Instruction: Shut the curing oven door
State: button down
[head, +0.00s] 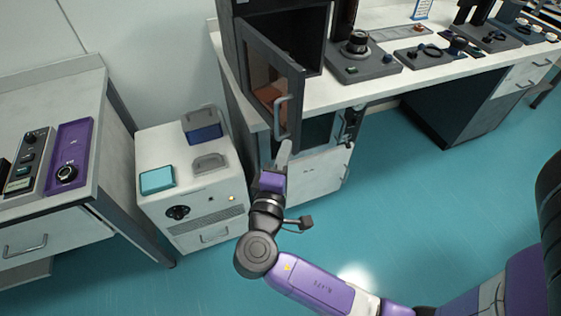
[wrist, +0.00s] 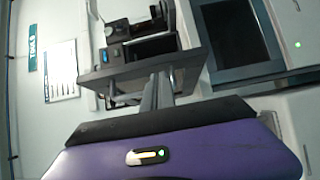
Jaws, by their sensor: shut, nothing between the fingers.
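The curing oven (head: 229,50) is a dark cabinet at the left end of the white bench. Its door (head: 261,70) stands open, swung out toward me, with a dark frame, a brownish window and a pale vertical handle (head: 281,118). The dark oven interior (head: 290,38) shows to the right of the door. My gripper (head: 285,148) is shut and empty, just below the handle by the door's lower corner. In the wrist view the shut fingers (wrist: 158,88) overlap a dark bar that looks like the door's frame (wrist: 115,73); I cannot tell whether they touch.
A white cabinet on the floor (head: 190,175) with a teal box (head: 157,180) stands left of my gripper. A side table (head: 75,205) is farther left. The white bench (head: 400,85) carries several instruments. The teal floor (head: 420,190) is clear on the right.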

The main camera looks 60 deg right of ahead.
aim_at(292, 130)
jog(key=shift+x, duration=1.65)
